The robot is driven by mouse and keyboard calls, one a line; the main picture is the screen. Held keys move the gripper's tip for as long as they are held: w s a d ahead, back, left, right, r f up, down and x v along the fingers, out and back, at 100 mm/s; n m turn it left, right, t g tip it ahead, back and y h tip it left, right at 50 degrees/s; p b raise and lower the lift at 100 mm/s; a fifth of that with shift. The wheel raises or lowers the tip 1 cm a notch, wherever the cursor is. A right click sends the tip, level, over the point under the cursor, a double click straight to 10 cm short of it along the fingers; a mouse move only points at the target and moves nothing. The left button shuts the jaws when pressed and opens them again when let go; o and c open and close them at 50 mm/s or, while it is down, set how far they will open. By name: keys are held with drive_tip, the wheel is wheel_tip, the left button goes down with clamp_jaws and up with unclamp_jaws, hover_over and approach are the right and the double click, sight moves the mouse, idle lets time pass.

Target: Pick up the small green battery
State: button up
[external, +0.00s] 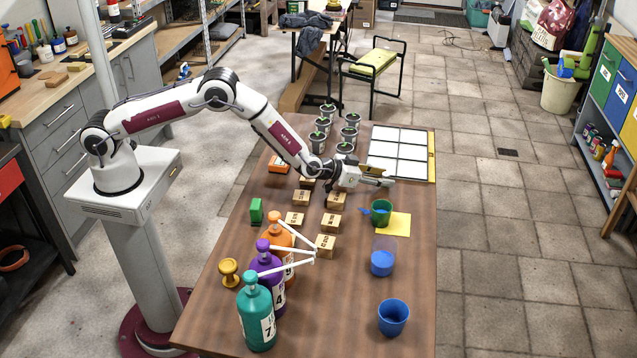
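A small green block (256,210), which looks like the green battery, stands upright on the left side of the wooden table (350,325). I cannot make out its markings. My gripper (384,176) is above the table, to the right of and farther back than the green block, clear of it. Its fingers point to the right, towards the white-panelled tray. They are too small here to tell whether they are open or shut. No green block shows at the fingers.
Several small cardboard boxes (326,246) lie mid-table. Numbered bottles (256,315) with long white spouts stand at front left. A green cup (381,213) and blue cups (393,317) are on the right. Dark cups (317,143) and a white-panelled tray (399,152) are at the back.

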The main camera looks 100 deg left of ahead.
clamp_jaws()
drive_tip(key=shift+r, duration=0.2)
wheel_tip(320, 180, up, 10)
drive_tip(key=shift+f, duration=0.15)
idle(0.7)
idle(0.5)
